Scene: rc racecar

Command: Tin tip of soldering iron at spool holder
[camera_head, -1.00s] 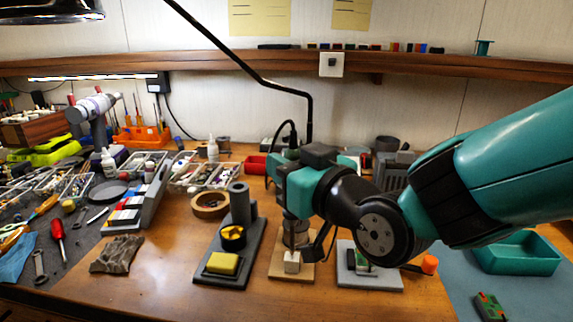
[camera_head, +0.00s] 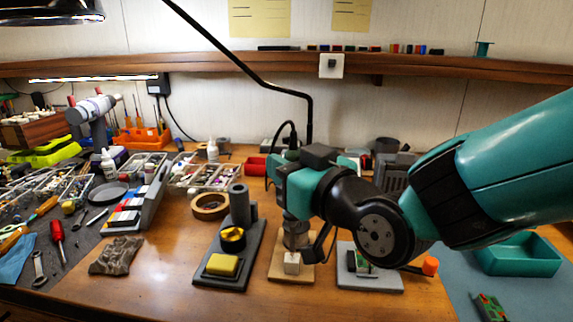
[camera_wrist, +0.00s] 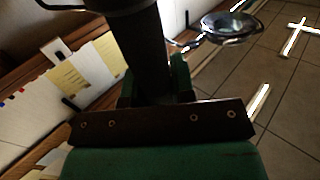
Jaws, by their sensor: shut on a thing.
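In the wrist view my gripper (camera_wrist: 152,88) is shut on a thick dark cylinder, which looks like the handle of the soldering iron (camera_wrist: 150,45). In the head view my gripper's teal body (camera_head: 298,190) is above the spool holder, a wooden base (camera_head: 281,271) with a small white block (camera_head: 291,263). A grey cylinder (camera_head: 296,234), probably the solder spool, stands behind the block. The iron's tip is hidden or too small to make out, so I cannot tell whether it touches the solder.
Left of the holder is a dark stand (camera_head: 224,283) with a yellow sponge (camera_head: 222,265), brass wool and upright tube. On the right are a grey plate (camera_head: 385,283) with a small board, an orange-ended tool (camera_head: 430,265) and a teal tray (camera_head: 518,268). The front wood is clear.

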